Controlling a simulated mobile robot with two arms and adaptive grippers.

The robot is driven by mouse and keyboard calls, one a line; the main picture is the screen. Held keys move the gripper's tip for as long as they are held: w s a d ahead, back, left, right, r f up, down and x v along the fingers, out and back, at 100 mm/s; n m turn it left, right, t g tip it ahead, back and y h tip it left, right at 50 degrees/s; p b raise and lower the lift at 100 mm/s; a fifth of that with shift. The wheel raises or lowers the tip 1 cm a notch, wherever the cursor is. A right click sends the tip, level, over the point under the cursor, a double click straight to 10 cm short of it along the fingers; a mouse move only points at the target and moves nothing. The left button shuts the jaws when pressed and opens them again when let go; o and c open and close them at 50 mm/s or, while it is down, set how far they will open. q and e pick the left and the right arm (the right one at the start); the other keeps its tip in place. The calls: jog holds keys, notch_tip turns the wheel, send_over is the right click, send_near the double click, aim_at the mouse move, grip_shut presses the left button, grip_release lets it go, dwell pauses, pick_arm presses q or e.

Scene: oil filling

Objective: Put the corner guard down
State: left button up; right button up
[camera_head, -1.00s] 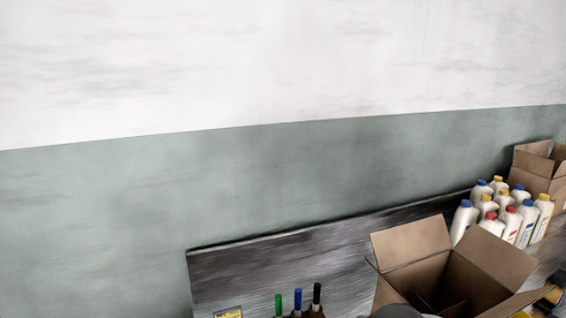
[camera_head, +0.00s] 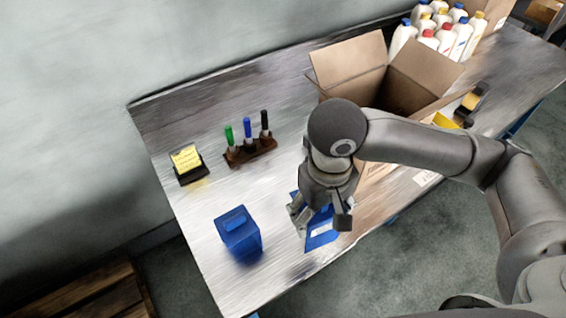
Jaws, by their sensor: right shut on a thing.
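My right gripper (camera_head: 321,214) points down over the front part of the metal table (camera_head: 285,262). It is shut on a blue corner guard (camera_head: 322,238) with a pale patch on its face. The gripper hides the guard's upper part. I cannot tell whether the guard touches the tabletop. A similar blue piece (camera_head: 238,234) stands on the table to the left, apart from the gripper. My left gripper is not in view.
An open cardboard box (camera_head: 345,62) stands behind my right arm, with several white bottles (camera_head: 446,38) beyond it. A marker holder (camera_head: 250,152) and a yellow note pad (camera_head: 186,160) are at the back left. Bare tabletop lies between them and the blue pieces.

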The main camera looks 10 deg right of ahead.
jog(key=s+a+n, duration=0.2)
jog(key=s+a, duration=0.1)
jog(key=a, duration=0.2)
jog(key=w+d+f+p, duration=0.2)
jog(key=w+d+f, duration=0.2)
jog(key=w+f, duration=0.8)
jog(key=shift+w+f, duration=0.4)
jog(key=shift+f, duration=0.05)
jog(key=shift+d+f, duration=0.1)
jog(key=o, duration=1)
